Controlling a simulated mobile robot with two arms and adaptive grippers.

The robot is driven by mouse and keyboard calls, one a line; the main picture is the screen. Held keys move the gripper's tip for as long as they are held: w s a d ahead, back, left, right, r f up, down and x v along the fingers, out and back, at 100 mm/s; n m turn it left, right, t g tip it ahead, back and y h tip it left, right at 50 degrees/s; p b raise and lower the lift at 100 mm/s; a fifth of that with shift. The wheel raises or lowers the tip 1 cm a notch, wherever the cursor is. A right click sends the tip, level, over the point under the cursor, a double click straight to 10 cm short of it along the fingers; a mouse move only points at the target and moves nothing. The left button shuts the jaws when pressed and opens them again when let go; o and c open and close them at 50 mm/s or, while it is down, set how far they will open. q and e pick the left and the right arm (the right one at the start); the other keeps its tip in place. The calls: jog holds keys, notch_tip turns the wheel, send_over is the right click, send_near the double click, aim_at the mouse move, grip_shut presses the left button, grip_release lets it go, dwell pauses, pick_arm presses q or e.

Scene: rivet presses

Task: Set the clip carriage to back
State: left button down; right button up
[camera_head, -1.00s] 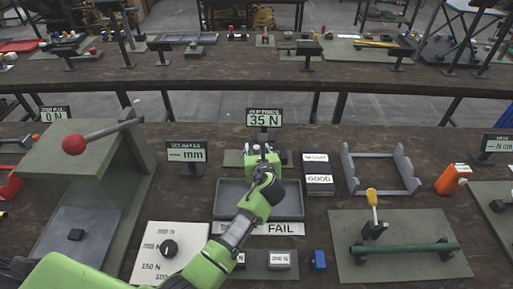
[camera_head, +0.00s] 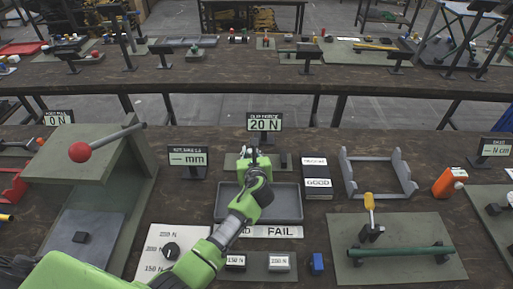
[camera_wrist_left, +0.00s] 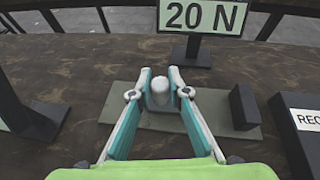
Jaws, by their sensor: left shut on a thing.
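The clip carriage (camera_wrist_left: 160,94) is a small pale grey piece with a rounded knob, on a grey-green base plate (camera_wrist_left: 130,118) in the left wrist view. My left gripper (camera_wrist_left: 160,96) is shut on it, with one finger on each side. In the head view my left gripper (camera_head: 254,160) reaches over a grey tray to the same plate and hides most of the carriage. A display (camera_head: 264,122) behind the plate reads 20 N; it also shows in the left wrist view (camera_wrist_left: 203,17). My right gripper is not in view.
A dark block (camera_wrist_left: 244,106) stands on the plate right of the gripper. The grey tray (camera_head: 288,204) lies in front, with a FAIL sign (camera_head: 280,232) below it. Dark boxes (camera_head: 318,182) stand at right. A press with a red ball handle (camera_head: 80,152) stands at left.

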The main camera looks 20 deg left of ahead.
pick_arm(q)
jog(key=a, duration=0.1)
jog(key=a+p, duration=0.1)
jog(key=shift+s+a+r, duration=0.2)
jog(key=shift+s+a, duration=0.1)
jog(key=shift+s, duration=0.1)
jog(key=shift+a+f, duration=0.2)
jog(key=shift+a, duration=0.1)
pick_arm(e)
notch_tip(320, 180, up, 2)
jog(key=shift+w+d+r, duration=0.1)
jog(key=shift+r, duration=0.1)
